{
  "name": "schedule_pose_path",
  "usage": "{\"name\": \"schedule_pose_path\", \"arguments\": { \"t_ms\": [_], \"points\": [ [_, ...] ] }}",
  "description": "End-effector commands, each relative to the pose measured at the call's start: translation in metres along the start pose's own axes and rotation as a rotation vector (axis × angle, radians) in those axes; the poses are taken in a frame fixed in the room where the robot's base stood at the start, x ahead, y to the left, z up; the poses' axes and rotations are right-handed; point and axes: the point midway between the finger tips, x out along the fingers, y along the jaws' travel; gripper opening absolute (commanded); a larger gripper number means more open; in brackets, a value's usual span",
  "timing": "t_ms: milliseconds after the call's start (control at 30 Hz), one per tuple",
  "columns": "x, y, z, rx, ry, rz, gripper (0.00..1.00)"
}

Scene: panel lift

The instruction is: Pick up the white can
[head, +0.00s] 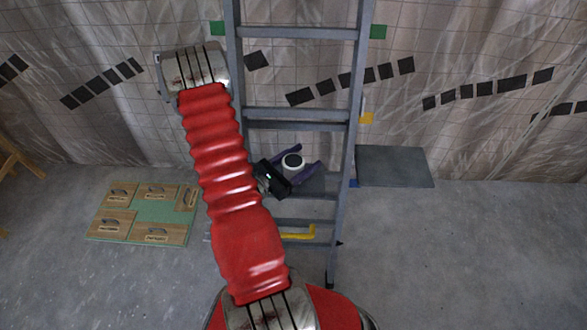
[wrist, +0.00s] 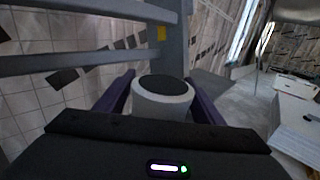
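The white can (head: 293,162) has a dark round top and stands upright at a grey step of the ladder (head: 354,95). In the wrist view the can (wrist: 162,103) is straight ahead, its lower part hidden behind my gripper's body. My gripper (head: 310,157) has two purple fingers, spread apart, one on each side of the can. In the head view a small gap shows between the can and the right finger. In the wrist view the fingers (wrist: 160,80) look very close to the can's sides; I cannot tell whether either touches.
A yellow bar (head: 299,234) lies low at the ladder. A green board with wooden panels (head: 148,213) lies on the floor at the left. A dark grey plate (head: 395,166) is right of the ladder. A tiled, curtain-like wall stands behind. The floor at the right is clear.

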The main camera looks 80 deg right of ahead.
Motion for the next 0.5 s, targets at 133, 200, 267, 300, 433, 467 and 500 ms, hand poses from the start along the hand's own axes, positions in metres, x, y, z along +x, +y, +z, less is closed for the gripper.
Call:
{"name": "schedule_pose_path", "arguments": {
  "t_ms": [133, 200, 267, 300, 433, 467, 500],
  "points": [
    [0.0, -0.0001, 0.0, 0.0, 0.0, 0.0, 0.51],
    [0.0, 0.0, 0.0, 0.0, 0.0, 0.0, 0.46],
    [0.0, 0.0, 0.0, 0.0, 0.0, 0.0, 0.42],
    [0.0001, 0.0, 0.0, 0.0, 0.0, 0.0, 0.39],
    [0.0001, 0.0, 0.0, 0.0, 0.0, 0.0, 0.3],
    [0.0001, 0.0, 0.0, 0.0, 0.0, 0.0, 0.28],
    [0.0001, 0.0, 0.0, 0.0, 0.0, 0.0, 0.25]
  ]
}}
